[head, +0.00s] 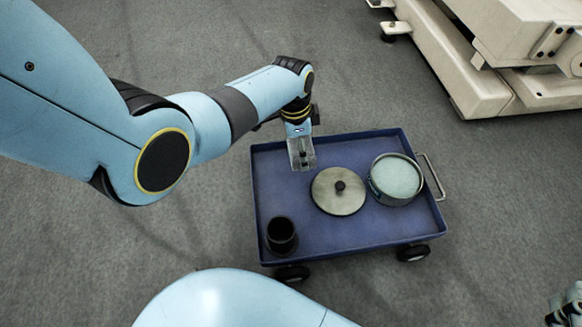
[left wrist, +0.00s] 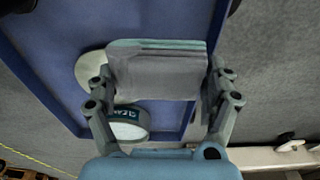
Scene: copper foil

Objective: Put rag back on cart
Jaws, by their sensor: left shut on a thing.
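The blue cart (head: 353,239) stands on the floor in the middle of the head view, with a handle on its right. My left gripper (head: 301,160) is over the cart's back left part, pointing down. In the left wrist view the left gripper (left wrist: 157,85) is shut on the folded grey rag (left wrist: 155,75), which has a teal layer along its edge. The rag is held above the cart (left wrist: 50,55); in the head view it is hard to make out at the fingers. At bottom right of the head view, part of my right gripper (head: 566,308) shows; its fingers are unclear.
On the cart are a round lid (head: 338,203) with a dark knob, a round tin (head: 395,178) with pale contents, and a black cup (head: 281,236). A beige machine (head: 475,85) stands at top right. The cart's back left area looks clear.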

